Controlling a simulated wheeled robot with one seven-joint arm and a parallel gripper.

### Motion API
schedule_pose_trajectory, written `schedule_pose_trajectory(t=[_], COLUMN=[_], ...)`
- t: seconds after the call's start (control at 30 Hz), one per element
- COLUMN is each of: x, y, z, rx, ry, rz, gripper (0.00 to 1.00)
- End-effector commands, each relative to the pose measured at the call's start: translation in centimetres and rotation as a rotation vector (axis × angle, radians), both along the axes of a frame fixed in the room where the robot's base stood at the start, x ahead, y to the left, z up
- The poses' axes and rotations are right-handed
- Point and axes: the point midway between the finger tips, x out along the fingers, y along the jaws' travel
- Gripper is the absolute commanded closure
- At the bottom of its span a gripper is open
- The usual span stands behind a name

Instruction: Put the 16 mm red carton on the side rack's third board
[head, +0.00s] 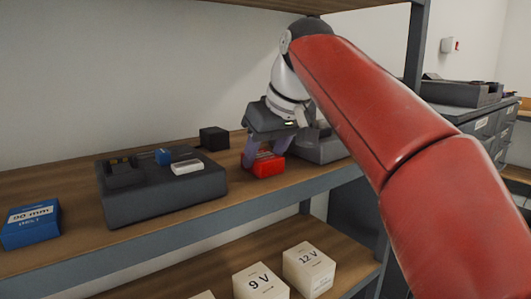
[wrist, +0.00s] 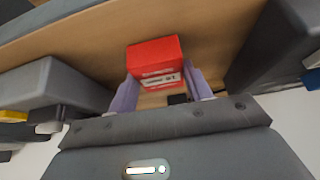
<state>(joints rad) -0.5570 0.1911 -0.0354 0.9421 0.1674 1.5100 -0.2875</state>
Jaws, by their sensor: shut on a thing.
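The red carton (head: 265,165) is between the two fingers of my gripper (head: 264,154), over a wooden rack board (head: 70,188) in the head view. My gripper is shut on it from above. In the wrist view the carton (wrist: 152,52) shows its red side and a white label, too small to read surely, with a pale finger of my gripper (wrist: 160,90) on each side. I cannot tell whether the carton's bottom touches the board. I cannot tell which board of the rack this is.
A dark grey tray (head: 163,197) with small parts stands left of the carton. Another grey bin (head: 322,147) is close at its right. A black box (head: 214,138) is behind. A blue carton (head: 31,223) stands far left. White 9 V (head: 260,283) and 12 V (head: 309,270) boxes are below.

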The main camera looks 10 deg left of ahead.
Motion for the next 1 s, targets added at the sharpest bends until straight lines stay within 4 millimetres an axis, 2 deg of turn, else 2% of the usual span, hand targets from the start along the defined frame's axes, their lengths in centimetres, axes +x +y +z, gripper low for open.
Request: schedule_pose_trajectory(t=[0.03,0.07,0.23,0.47,0.63,1.0], x=[0.0,0.0,0.0,0.0,-0.2,-2.7], y=[0.0,0.0,0.0,0.0,-0.3,-3.2], z=[-0.2,-0.2,-0.2,-0.2,0.9,7.8], rx=[0.001,0.000,0.000,0.000,0.001,0.001], ry=[-0.001,0.000,0.000,0.000,-0.001,-0.003], rz=[0.000,0.000,0.000,0.000,-0.001,-0.002], gripper=[0.76,0.49,0.29,0.29,0.29,0.29])
